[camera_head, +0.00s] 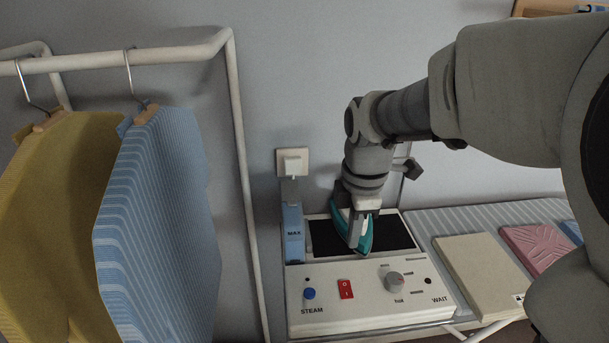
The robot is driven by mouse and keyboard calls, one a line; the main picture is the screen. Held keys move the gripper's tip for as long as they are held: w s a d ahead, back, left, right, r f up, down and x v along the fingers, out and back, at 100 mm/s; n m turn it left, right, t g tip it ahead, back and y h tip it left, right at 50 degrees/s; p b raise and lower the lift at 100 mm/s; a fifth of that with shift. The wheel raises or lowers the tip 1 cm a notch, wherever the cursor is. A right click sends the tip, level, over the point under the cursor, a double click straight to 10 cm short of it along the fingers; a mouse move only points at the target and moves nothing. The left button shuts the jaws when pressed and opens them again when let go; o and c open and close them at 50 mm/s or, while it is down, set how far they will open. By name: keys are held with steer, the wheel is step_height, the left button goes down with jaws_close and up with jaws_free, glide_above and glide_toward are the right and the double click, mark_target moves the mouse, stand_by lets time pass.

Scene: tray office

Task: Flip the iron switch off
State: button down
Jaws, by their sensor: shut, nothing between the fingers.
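The iron station's white control panel (370,313) has a red rocker switch (346,289) marked with white symbols. I cannot tell which side of it is pressed in. A teal iron (366,240) rests on the black plate of the station, just behind the panel. My gripper (356,238) points down at the iron, shut and empty, behind and above the switch. It covers part of the iron, and I cannot tell whether they touch. The switch is in full view.
A blue button (309,294) and a grey knob (394,281) flank the switch. A blue water tank (293,233) stands at the left, below a wall plug (292,162). Folded cloths (483,271) lie right. A clothes rack (240,150) with hanging garments stands left.

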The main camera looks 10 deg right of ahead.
mark_target(344, 286)
steer(key=f, duration=0.4)
steer(key=w+f+b, duration=0.1)
steer(key=f, duration=0.4)
steer(key=f+b, duration=0.1)
steer(key=f, duration=0.4)
steer(key=shift+w, duration=0.3)
steer(key=shift+f+b, duration=0.2)
steer(key=shift+b, duration=0.2)
steer(key=shift+s, duration=0.15)
